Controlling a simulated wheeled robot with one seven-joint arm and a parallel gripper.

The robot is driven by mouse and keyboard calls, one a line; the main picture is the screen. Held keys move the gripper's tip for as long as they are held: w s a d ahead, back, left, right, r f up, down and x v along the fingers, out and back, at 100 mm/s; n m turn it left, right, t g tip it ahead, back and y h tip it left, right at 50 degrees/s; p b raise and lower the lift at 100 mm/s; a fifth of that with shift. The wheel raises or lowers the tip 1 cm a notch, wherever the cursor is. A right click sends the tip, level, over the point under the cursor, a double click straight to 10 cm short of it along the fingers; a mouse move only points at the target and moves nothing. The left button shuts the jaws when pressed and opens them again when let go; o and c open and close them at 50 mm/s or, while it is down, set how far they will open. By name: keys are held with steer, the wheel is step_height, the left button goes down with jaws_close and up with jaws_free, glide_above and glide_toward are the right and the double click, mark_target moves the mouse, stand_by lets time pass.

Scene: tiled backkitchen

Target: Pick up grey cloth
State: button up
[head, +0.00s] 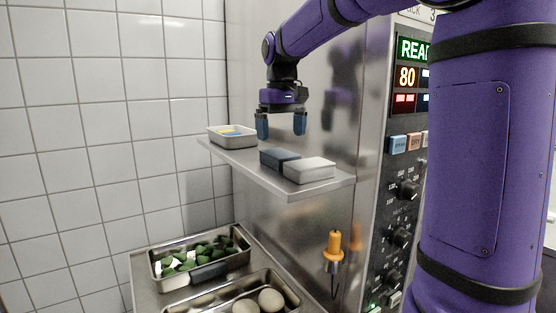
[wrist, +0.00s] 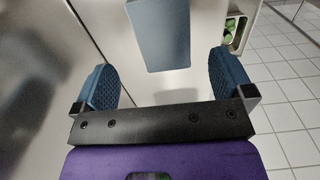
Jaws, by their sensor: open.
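A light grey folded cloth (head: 309,170) lies flat near the front right end of the steel shelf (head: 330,186). A dark blue-grey folded cloth (head: 280,158) lies directly to its left, close against it. My gripper (head: 281,134) is above the shelf, fingers pointing down, open and empty. In the head view it is above and slightly left of the two cloths, apart from both. In the wrist view the blue-grey cloth (wrist: 160,35) shows ahead of the open fingers. I cannot make out the light grey cloth there.
A small grey tray (head: 232,137) with yellow and blue items stands at the shelf's left end. Below are a steel pan of green pieces (head: 200,258) and a pan with round pale items (head: 257,302). A control panel (head: 405,190) and an orange-handled tool (head: 333,247) are on the right.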

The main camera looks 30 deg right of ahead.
mark_target(280, 152)
steer(key=shift+a+f, duration=0.15)
steer(key=shift+f, duration=1.45)
steer(key=shift+a+f, duration=0.1)
steer(key=shift+f, duration=1.45)
steer(key=c, duration=1.1)
steer(key=shift+r, duration=0.1)
steer(key=shift+r, duration=0.8)
step_height(280, 152, up, 2)
steer(key=shift+r, duration=0.1)
steer(key=s, duration=1)
steer(key=s+r, duration=0.1)
steer(key=s, duration=0.5)
